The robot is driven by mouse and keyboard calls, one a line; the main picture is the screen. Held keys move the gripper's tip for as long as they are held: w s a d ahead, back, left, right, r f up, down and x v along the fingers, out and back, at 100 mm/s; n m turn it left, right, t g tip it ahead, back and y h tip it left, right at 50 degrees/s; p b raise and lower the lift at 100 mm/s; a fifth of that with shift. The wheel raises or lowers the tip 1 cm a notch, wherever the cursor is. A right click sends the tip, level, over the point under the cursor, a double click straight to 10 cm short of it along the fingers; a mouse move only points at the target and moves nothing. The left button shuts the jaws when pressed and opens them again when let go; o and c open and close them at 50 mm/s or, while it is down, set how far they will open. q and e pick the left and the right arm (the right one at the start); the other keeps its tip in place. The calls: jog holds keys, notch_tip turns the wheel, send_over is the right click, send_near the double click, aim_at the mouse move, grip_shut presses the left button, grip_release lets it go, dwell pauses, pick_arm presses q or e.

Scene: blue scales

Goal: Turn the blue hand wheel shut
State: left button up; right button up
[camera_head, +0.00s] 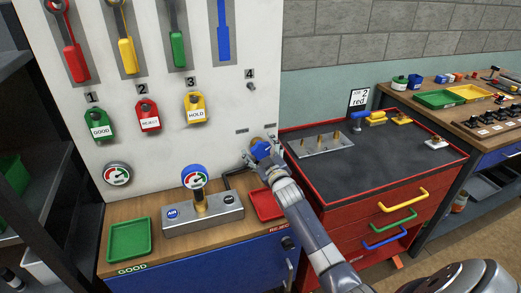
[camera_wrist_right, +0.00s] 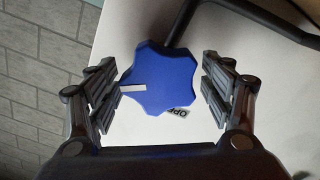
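The blue hand wheel (camera_head: 260,150) is on the white panel, low and right of centre in the head view. In the right wrist view the lobed wheel (camera_wrist_right: 163,78) fills the middle, with a white mark pointing left. My right gripper (camera_head: 262,160) is at the wheel, partly covering it in the head view. In the wrist view its fingers (camera_wrist_right: 161,84) are apart, one on each side of the wheel. The left fingers are very close to a lobe; I cannot tell if they touch. A partly hidden label (camera_wrist_right: 178,112) reads "OPE". My left gripper is not in view.
A dark pipe (camera_wrist_right: 265,18) runs beside the wheel. Below stand a gauge block (camera_head: 203,215), a green tray (camera_head: 129,240) and a red tray (camera_head: 266,205). A red tool cabinet (camera_head: 375,205) stands to the right. Tags and tools hang on the panel's upper part.

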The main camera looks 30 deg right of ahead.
jog(key=shift+s+a+f, duration=0.1)
jog(key=shift+s+a, duration=0.05)
jog(key=shift+s, duration=0.45)
jog(key=v, duration=1.1)
jog(key=shift+w, duration=0.1)
